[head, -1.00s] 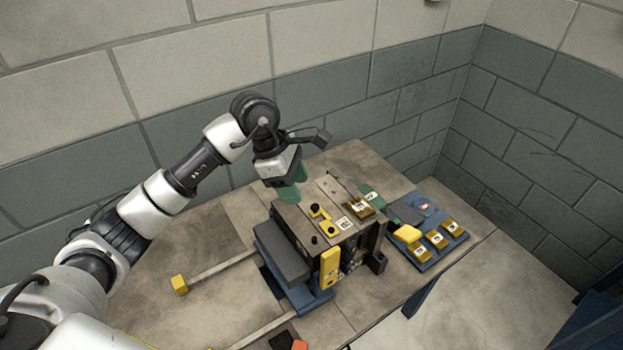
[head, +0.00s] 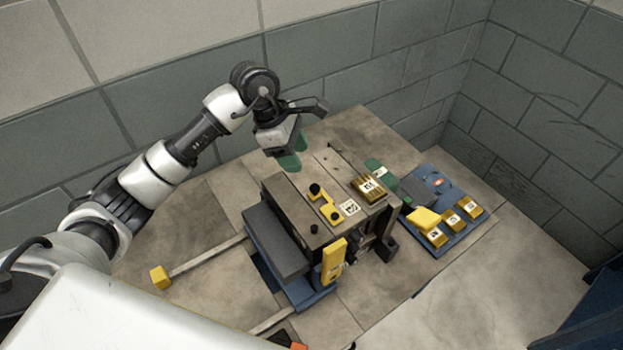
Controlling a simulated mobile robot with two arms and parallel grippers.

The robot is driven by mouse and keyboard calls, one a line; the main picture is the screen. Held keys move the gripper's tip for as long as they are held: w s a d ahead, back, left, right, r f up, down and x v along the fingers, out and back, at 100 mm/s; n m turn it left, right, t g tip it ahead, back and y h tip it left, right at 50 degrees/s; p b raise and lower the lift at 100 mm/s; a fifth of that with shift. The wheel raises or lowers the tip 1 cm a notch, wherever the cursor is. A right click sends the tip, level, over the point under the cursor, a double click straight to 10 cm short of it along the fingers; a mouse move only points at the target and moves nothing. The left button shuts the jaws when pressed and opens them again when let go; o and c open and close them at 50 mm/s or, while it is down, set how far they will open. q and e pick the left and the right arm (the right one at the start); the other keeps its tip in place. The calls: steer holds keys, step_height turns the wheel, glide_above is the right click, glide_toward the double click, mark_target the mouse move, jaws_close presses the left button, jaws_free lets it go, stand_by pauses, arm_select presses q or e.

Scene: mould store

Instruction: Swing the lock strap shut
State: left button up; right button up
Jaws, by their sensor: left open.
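A grey block-like mould (head: 290,207) sits on the table. On its top lies a small yellow strap (head: 325,204) with black knobs at its ends; a separate black knob (head: 314,229) stands near the front edge. A second yellow bar (head: 334,262) stands upright against the mould's front face. I cannot tell for sure which is the lock strap, or whether it is latched. My left gripper (head: 291,160), with green fingertips, is open and empty behind the mould's far left edge, apart from both yellow pieces. My right gripper is out of view.
A blue tray (head: 455,241) with several yellow-brass blocks lies to the right. A brass block (head: 369,190) sits on the mould's right part. Two rails run left from the mould, one ending in a yellow block (head: 160,277). A block wall closes off the back.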

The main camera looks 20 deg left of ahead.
mark_target(314, 187)
arm_select(q)
steer(key=p+x, duration=0.2)
steer(key=x, duration=0.6)
steer(key=shift+s+d+f, duration=0.1)
steer(key=shift+d, duration=0.05)
steer(key=shift+d+f, duration=0.15)
steer(key=shift+f, duration=0.2)
steer(key=shift+c, duration=0.3)
jaws_close()
